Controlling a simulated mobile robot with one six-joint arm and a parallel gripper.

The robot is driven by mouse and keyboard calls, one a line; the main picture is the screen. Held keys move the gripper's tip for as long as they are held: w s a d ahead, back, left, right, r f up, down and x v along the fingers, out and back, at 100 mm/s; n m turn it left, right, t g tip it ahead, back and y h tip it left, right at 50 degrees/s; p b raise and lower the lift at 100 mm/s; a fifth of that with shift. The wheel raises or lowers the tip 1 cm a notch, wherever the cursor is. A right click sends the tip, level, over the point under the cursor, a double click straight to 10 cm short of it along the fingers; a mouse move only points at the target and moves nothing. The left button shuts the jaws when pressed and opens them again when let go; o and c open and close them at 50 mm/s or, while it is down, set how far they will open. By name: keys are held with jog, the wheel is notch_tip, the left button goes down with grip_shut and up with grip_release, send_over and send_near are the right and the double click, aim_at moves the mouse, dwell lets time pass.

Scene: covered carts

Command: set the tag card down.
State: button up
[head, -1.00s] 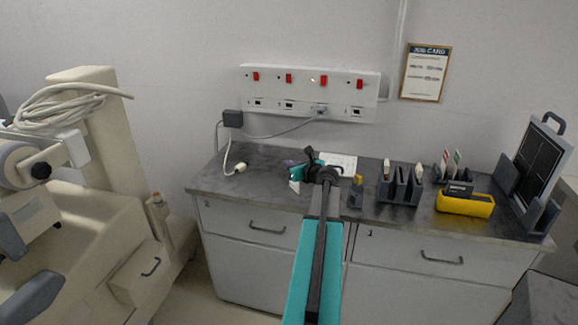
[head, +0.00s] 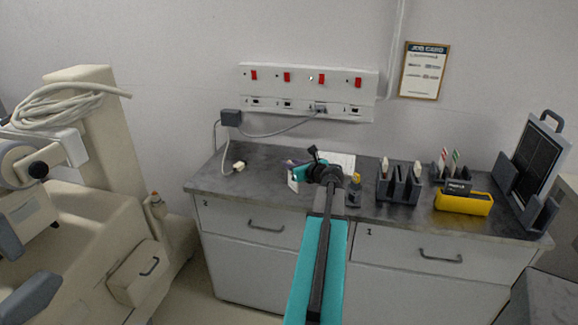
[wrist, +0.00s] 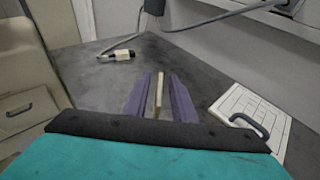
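The tag card (wrist: 158,95) shows in the wrist view as a thin, pale, nearly edge-on strip between the two purple fingers of my gripper (wrist: 160,92). Grey counter shows in narrow gaps on both sides of the card, so the fingers look parted around it. In the head view the card is a small white upright shape (head: 293,184) just under my gripper (head: 290,165), over the left part of the dark grey counter (head: 225,185). I cannot tell whether its lower edge touches the counter.
A white plug (head: 238,165) on a cable lies left of my gripper. A white gridded sheet (head: 343,158) lies to the right.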

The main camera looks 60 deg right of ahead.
jog(key=b+v, duration=0.1)
jog(key=v, duration=0.7)
jog(key=shift+s+a, duration=0.2)
jog(key=shift+s, duration=0.1)
jog(key=shift+r, duration=0.1)
dwell(0.5)
